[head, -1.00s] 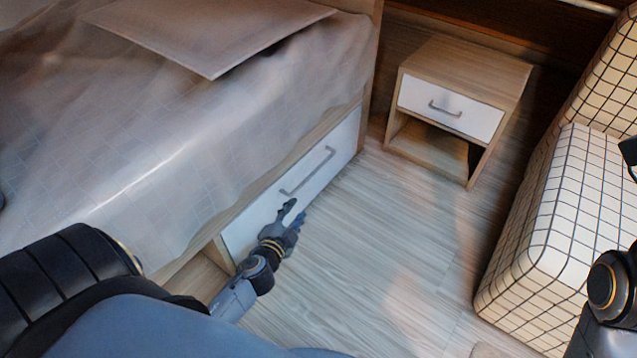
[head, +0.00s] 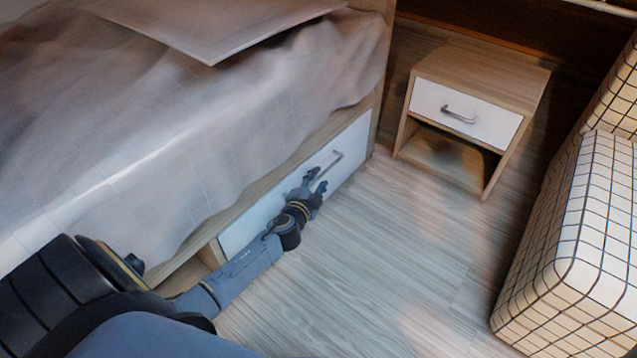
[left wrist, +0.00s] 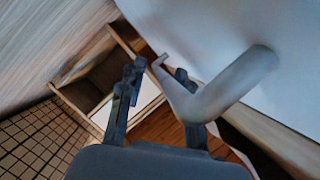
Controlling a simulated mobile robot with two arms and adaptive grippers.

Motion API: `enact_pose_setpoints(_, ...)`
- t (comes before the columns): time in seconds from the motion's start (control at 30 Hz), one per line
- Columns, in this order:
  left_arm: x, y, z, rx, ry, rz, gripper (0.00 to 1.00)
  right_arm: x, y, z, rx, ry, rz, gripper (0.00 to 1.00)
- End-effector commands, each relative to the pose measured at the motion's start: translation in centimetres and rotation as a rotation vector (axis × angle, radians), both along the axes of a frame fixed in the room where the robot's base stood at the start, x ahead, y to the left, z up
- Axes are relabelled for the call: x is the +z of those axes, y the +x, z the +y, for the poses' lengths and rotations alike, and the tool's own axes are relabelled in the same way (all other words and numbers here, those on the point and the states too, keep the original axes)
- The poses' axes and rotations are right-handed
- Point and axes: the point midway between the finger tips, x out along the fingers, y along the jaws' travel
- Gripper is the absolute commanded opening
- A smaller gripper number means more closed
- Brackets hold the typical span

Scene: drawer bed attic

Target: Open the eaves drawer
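The drawer under the bed has a white front (head: 246,222) and looks closed. Its grey bar handle (head: 332,166) is partly hidden behind my left gripper (head: 313,184). In the left wrist view the drawer front (left wrist: 215,25) fills the upper right and the handle (left wrist: 225,85) reaches down close to my left gripper (left wrist: 157,88). The gripper's fingers are apart, with the far stretch of the handle showing between them. I cannot tell whether they touch it. My right gripper is not in view.
A wooden nightstand (head: 484,66) with a closed white drawer (head: 466,112) stands beyond the bed (head: 210,120). A checkered padded seat (head: 590,240) is at the right. The wooden floor (head: 400,270) between them is clear.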

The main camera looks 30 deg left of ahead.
Motion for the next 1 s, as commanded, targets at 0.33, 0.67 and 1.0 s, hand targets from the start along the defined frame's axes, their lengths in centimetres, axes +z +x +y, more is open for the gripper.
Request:
enact_pose_setpoints(0.33,-0.17,0.96,0.25,0.000,0.000,0.000,0.34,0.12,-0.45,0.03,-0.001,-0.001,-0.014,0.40)
enact_pose_setpoints(0.67,-0.19,0.93,0.24,0.000,0.000,0.000,0.00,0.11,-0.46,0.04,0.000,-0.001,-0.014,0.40)
enact_pose_setpoints(1.0,-0.22,0.91,0.09,0.000,-0.001,0.001,0.00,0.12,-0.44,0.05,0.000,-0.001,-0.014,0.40)
